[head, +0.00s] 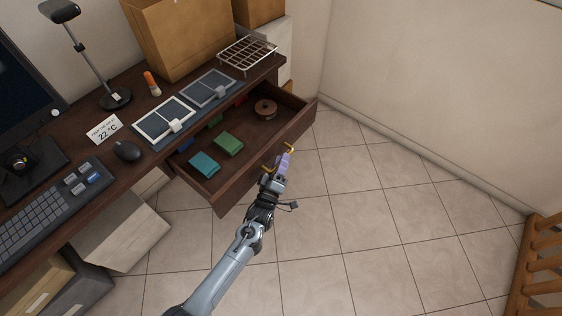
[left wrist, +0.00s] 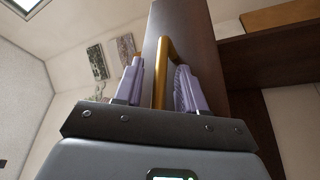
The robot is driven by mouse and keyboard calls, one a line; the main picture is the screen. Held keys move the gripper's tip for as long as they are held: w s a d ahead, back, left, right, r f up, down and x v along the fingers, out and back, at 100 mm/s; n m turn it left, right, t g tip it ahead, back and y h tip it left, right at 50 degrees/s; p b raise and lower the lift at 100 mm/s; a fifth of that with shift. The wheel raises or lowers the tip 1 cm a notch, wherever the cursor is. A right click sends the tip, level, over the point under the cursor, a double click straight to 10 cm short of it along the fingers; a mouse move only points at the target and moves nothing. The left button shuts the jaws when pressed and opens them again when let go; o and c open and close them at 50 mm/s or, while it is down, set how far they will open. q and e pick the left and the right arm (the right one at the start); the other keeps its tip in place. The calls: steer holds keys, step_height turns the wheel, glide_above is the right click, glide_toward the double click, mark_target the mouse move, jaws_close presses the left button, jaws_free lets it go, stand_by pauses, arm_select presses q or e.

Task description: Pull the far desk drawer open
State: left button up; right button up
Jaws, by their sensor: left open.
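The desk drawer (head: 302,125) stands well out from the dark brown desk (head: 75,185), with its inside showing. Its brass handle (head: 291,149) is on the outer front face. My left gripper (head: 281,165) is at this handle, with lavender fingers. In the left wrist view the brass handle (left wrist: 161,65) stands between the two spread fingers of my left gripper (left wrist: 158,85). A gap shows beside the bar, so the fingers are apart and not clamped on it. My right gripper is in neither view.
The drawer holds a teal box (head: 204,164), a green box (head: 228,144) and a brown spool (head: 265,109). A wire rack (head: 247,53) and cardboard box (head: 182,38) stand on the desk. The tiled floor (head: 370,220) beyond the drawer is clear. A wooden slatted piece (head: 540,262) is at right.

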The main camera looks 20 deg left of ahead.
arm_select(q)
steer(key=p+v, duration=0.3)
steer(key=v, duration=0.7)
steer(key=shift+s, duration=0.35)
